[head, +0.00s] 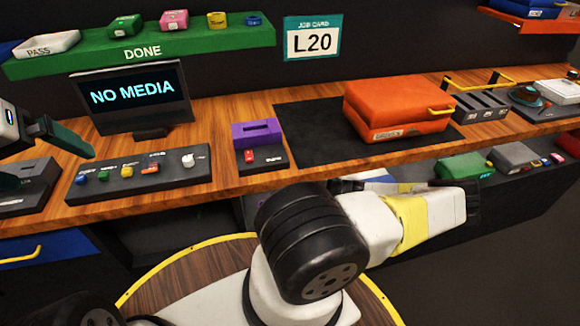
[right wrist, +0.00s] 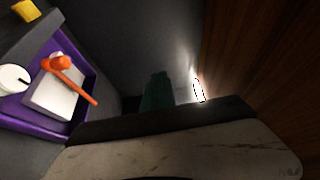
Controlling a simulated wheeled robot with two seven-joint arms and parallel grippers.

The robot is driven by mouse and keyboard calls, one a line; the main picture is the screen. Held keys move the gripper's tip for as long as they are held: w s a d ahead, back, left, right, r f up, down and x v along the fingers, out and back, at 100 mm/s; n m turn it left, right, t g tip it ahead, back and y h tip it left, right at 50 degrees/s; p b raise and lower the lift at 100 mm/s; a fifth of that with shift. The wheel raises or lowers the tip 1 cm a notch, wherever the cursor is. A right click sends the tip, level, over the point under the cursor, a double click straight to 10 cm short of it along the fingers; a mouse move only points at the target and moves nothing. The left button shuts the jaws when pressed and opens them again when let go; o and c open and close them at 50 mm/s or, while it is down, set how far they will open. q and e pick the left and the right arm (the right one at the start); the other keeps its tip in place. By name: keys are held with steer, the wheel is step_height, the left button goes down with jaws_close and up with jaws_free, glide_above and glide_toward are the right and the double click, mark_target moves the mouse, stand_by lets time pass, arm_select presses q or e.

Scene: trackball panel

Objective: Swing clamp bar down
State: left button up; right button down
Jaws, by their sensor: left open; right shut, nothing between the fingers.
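No part is marked as the clamp bar, and I cannot tell for certain which it is. A yellow and black bar (head: 480,78) stands at the back right of the bench in the head view. An orange rod with a round knob (right wrist: 62,64) lies across a white block in a purple tray (right wrist: 92,62) in the right wrist view. My left gripper (head: 52,166) is open and empty at the far left, near the dark panel there. My right gripper (right wrist: 157,92) is shut on nothing; its teal fingers point into a dark space, apart from the tray.
An orange case (head: 395,105) lies on a black mat (head: 305,130). A small trackball panel (head: 530,97) sits at the right. A monitor (head: 133,95), a purple slotted box (head: 257,131) and a button panel (head: 180,175) are on the bench (head: 225,180). A lower shelf holds several small items.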

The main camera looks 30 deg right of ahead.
steer(key=s+d+f, duration=0.1)
steer(key=d+f, duration=0.3)
steer(key=d, duration=0.4)
steer(key=shift+s+d+f, duration=0.25)
steer(key=shift+s+f, duration=0.05)
steer(key=shift+f, duration=0.05)
